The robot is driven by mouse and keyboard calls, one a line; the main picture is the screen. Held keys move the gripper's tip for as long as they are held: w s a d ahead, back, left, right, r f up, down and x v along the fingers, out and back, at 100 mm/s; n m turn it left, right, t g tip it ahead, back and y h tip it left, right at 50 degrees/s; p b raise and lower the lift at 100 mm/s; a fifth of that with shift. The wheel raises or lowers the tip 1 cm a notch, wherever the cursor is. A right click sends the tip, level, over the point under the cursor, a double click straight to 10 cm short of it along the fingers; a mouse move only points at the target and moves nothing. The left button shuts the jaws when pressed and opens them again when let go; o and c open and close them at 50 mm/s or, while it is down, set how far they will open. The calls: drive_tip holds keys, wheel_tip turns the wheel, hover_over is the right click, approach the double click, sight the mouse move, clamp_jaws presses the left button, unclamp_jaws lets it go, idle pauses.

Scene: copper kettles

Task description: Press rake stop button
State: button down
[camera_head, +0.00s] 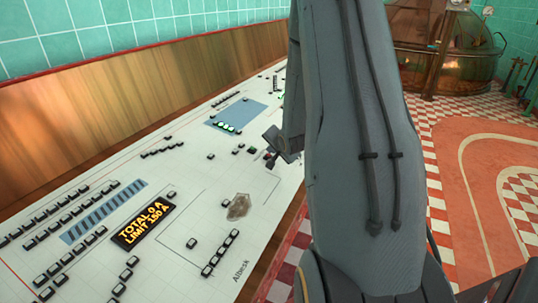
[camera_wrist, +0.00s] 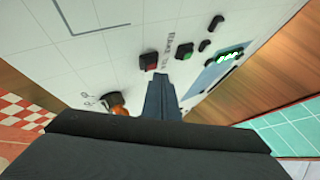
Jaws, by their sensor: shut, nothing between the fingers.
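A red button (camera_wrist: 149,61) in a dark square housing sits on the white control panel (camera_wrist: 100,50) in the wrist view, beside lettering that seems to begin with RAKE. A green button (camera_wrist: 185,50) sits to its right. My gripper (camera_wrist: 161,80) is shut and empty, its fingertips just below the red button in the picture; I cannot tell whether they touch anything. In the head view my gripper (camera_head: 283,146) is over the panel's right edge, close to a small red button (camera_head: 268,154), partly hidden by my arm.
A dark knob with an orange part (camera_wrist: 115,103) stands left of my fingers. Rows of small black blocks, a lit display (camera_head: 145,225) and a brownish lump (camera_head: 238,206) are on the panel. A wooden backboard (camera_head: 130,90) runs behind it. A copper kettle (camera_head: 465,55) stands far right.

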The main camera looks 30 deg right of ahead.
drive_tip(key=shift+r, duration=0.2)
drive_tip(key=r+p, duration=0.3)
drive_tip(key=s+r+p, duration=0.1)
drive_tip(key=shift+d+r+p, duration=0.25)
drive_tip(key=shift+r+p, duration=0.05)
drive_tip(key=shift+r, duration=0.1)
idle(0.8)
drive_tip(key=s+a+r+n+g+y+b, duration=0.15)
drive_tip(key=s+a+n, duration=0.3)
drive_tip(key=a, duration=0.45)
drive_tip(key=s+a+r+n+g, duration=0.1)
drive_tip(key=s+a+n+g, duration=0.3)
drive_tip(key=a, duration=0.5)
drive_tip(key=s+a+n+g+y+b, duration=0.1)
drive_tip(key=s+a+n+g, duration=0.2)
drive_tip(key=s+a, duration=0.9)
drive_tip(key=s+n, duration=0.3)
drive_tip(key=s, duration=0.1)
drive_tip(key=shift+a+r, duration=0.15)
drive_tip(key=shift+r, duration=0.25)
drive_tip(key=shift+y, duration=0.25)
